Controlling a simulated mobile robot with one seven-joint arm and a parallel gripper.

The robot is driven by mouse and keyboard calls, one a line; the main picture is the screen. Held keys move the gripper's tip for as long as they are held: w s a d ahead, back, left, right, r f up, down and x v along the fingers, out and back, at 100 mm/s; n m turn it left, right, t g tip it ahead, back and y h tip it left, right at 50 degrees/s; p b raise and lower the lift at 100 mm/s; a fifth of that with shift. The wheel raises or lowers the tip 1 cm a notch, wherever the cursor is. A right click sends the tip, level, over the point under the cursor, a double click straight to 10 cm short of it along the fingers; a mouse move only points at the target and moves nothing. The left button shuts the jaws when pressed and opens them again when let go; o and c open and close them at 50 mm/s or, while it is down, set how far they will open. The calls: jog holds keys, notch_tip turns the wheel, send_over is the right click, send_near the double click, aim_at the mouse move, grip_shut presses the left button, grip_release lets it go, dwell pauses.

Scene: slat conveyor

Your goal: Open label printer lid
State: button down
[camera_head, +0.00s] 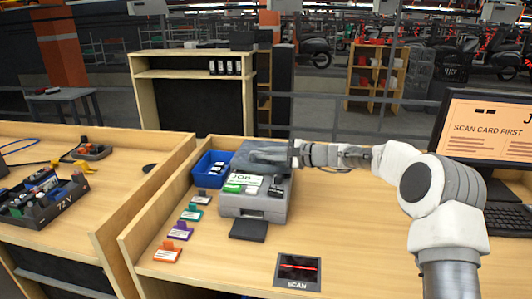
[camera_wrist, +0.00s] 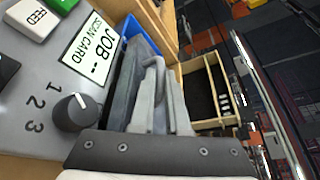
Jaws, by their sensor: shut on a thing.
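The label printer (camera_head: 252,204) is a grey box on the wooden desk. Its front panel carries a display, a green button and other buttons. In the wrist view the panel (camera_wrist: 40,75) shows the display "JOB -- SCAN CARD", a FEED button and a dial marked 1, 2, 3. The darker grey lid (camera_head: 252,149) is at the printer's back top. My gripper (camera_head: 272,154) reaches in from the right and is shut on the lid's grip part. In the wrist view my gripper's fingers (camera_wrist: 155,95) largely hide that grip. The lid's exact angle is hard to tell.
A blue bin (camera_head: 207,171) stands left of the printer. Several coloured cards lie along the desk's left side. A black pad (camera_head: 248,230) and a scan plate (camera_head: 298,271) lie in front. A monitor (camera_head: 487,130) and keyboard (camera_head: 508,222) stand at right.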

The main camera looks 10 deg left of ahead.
jog(key=r+p, duration=0.1)
jog(key=w+r+p, duration=0.1)
jog(key=p, duration=0.1)
jog(key=shift+r+m, duration=0.3)
jog(key=shift+m, duration=0.1)
jog(key=w+r+p, duration=0.1)
jog(key=r+p, duration=0.1)
jog(key=w+r+p, duration=0.1)
jog(key=w+p, duration=0.1)
jog(key=p, duration=0.1)
jog(key=shift+w+a+r, duration=0.1)
jog(key=shift+w+r, duration=0.05)
jog(key=shift+r, duration=0.25)
jog(key=shift+w+a+r+p, duration=0.1)
jog(key=shift+w+r+p, duration=0.65)
jog(key=shift+p, duration=0.65)
jog(key=shift+w+r+p, duration=0.4)
jog(key=shift+w+p, duration=0.65)
jog(key=shift+p, duration=0.35)
jog(key=shift+w, duration=0.15)
jog(key=c, duration=1.2)
grip_release()
